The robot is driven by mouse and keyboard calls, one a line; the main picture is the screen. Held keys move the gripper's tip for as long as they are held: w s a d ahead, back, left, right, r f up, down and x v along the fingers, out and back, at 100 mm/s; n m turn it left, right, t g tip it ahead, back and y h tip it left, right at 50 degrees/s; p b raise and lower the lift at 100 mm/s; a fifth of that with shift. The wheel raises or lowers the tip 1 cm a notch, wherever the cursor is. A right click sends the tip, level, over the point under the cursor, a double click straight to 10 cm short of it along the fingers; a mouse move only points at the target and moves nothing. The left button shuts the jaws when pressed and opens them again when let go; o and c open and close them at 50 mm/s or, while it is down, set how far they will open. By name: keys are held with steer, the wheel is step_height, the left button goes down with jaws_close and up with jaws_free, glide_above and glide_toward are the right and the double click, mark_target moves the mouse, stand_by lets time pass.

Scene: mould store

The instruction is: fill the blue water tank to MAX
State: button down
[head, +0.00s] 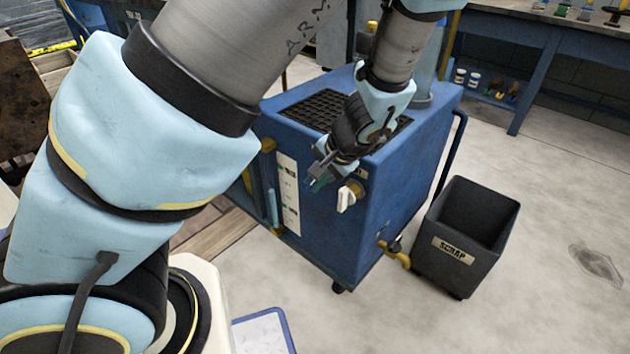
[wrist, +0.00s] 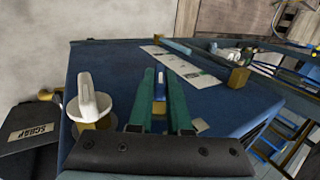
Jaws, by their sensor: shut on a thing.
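The blue water tank (head: 335,235) is a box on castors with a dark grating on top. Its side carries a white marked strip (head: 287,192) beside a pale blue upright tube (head: 272,208). I cannot read the level or a MAX mark. My gripper (head: 318,180) is at that side, left of a white lever (head: 347,198) on a brass fitting. In the wrist view, the green fingers (wrist: 160,108) are shut on a small white-tipped blue handle (wrist: 160,85), and the white lever (wrist: 92,96) stands apart to their left. The head view hides the held handle.
A dark scrap bin (head: 465,240) stands right of the tank, close to a yellow tap (head: 396,254) low on it. A blue workbench (head: 545,60) is at the back right. Floor at the right is mostly clear. A blue-edged white board (head: 262,335) lies low in front.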

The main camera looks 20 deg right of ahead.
steer(key=shift+t, duration=0.5)
steer(key=c, duration=0.9)
jaws_free()
steer(key=shift+o, duration=0.2)
steer(key=shift+s, duration=0.1)
steer(key=p+v, duration=0.3)
steer(key=v, duration=0.7)
steer(key=shift+d+r, duration=0.25)
steer(key=shift+d, duration=0.1)
steer(key=shift+s, duration=0.15)
